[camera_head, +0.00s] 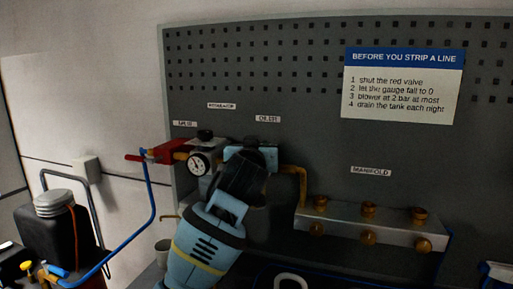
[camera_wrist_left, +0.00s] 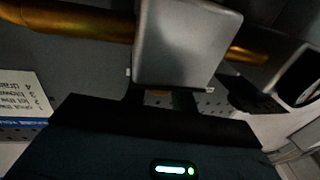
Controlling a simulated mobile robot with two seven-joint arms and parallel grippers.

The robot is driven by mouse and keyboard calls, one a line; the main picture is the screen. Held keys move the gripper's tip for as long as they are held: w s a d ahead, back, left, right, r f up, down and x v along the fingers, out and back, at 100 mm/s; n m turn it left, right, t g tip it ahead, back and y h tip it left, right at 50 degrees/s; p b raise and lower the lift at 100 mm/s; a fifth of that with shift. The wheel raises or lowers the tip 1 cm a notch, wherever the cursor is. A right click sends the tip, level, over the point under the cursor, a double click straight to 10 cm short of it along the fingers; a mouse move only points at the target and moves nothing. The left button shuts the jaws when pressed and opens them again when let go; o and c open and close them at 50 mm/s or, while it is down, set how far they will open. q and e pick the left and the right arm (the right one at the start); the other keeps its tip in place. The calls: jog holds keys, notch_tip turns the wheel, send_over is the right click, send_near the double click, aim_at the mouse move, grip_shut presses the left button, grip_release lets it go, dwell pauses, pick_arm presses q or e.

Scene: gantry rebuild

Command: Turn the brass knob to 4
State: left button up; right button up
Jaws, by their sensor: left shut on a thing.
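My left gripper (camera_head: 250,157) reaches up to the light blue-grey block under the OILER label (camera_head: 268,119). In the left wrist view, which is upside down, the grey block (camera_wrist_left: 187,45) is close. The fingers and block hide most of the knob, and no number or pointer is readable. In the head view my gripper hides the knob. My right gripper is in neither view.
A gauge (camera_head: 199,163) and red valve (camera_head: 165,152) stand left of the block. A brass pipe (camera_head: 303,187) runs right, toward the manifold (camera_head: 345,222) with several brass fittings. A blue hose (camera_head: 151,205) hangs left. A sign (camera_head: 402,85) is on the pegboard (camera_head: 300,60).

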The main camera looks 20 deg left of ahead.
pick_arm(q)
jog(key=m+h, duration=0.2)
jog(key=h, duration=0.2)
jog(key=m+h, duration=0.3)
jog(key=h, duration=0.1)
jog(key=shift+a+f+g, duration=0.1)
jog(key=shift+g, duration=0.2)
jog(key=shift+m+g+h, duration=0.3)
jog(key=shift+m+h, duration=0.4)
jog(key=shift+h, duration=0.2)
jog(key=shift+m+g+h+b, duration=0.35)
jog(key=shift+m+g+h, duration=0.45)
jog(key=shift+h, duration=0.5)
jog(key=shift+m, duration=0.3)
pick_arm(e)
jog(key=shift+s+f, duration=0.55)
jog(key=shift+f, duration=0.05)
pick_arm(q)
jog(key=shift+m+g+h, duration=0.3)
jog(key=shift+h, duration=0.3)
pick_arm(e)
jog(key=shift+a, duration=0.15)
pick_arm(q)
jog(key=o, duration=1)
jog(key=shift+c, duration=0.2)
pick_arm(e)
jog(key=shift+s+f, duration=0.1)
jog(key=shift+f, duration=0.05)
